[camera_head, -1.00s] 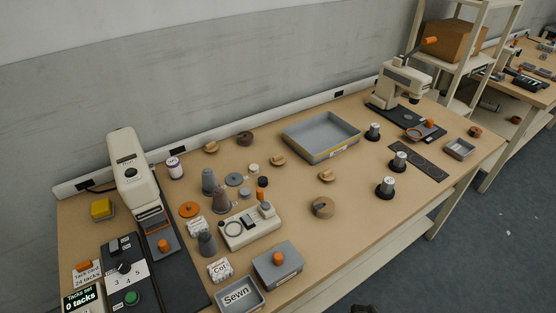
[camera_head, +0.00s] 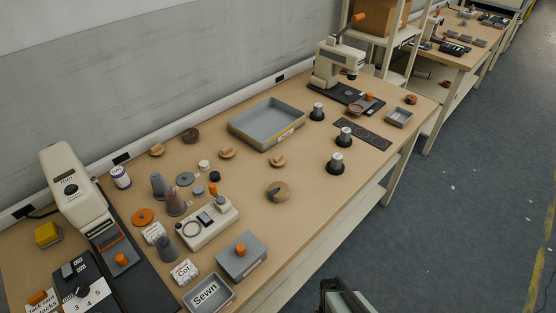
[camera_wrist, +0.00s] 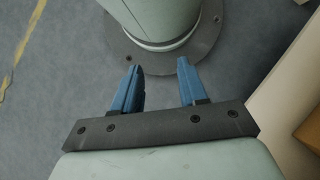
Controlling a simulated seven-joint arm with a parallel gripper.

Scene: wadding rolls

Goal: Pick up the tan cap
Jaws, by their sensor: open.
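Several small tan pieces lie on the table in the head view. Three look like low caps with a raised grip: one at the back left (camera_head: 157,150), one in the middle (camera_head: 227,152) and one to its right (camera_head: 277,160). A larger round tan piece with a dark notch (camera_head: 277,191) lies nearer the front edge. I cannot tell for sure which is the tan cap. My gripper (camera_wrist: 158,68) is open and empty in the wrist view, above the floor. Part of my arm shows at the bottom of the head view, off the table's front edge.
A grey tray (camera_head: 262,135) stands behind the caps. Silver cylinders on black bases (camera_head: 337,163) stand right. The table around the caps is mostly clear.

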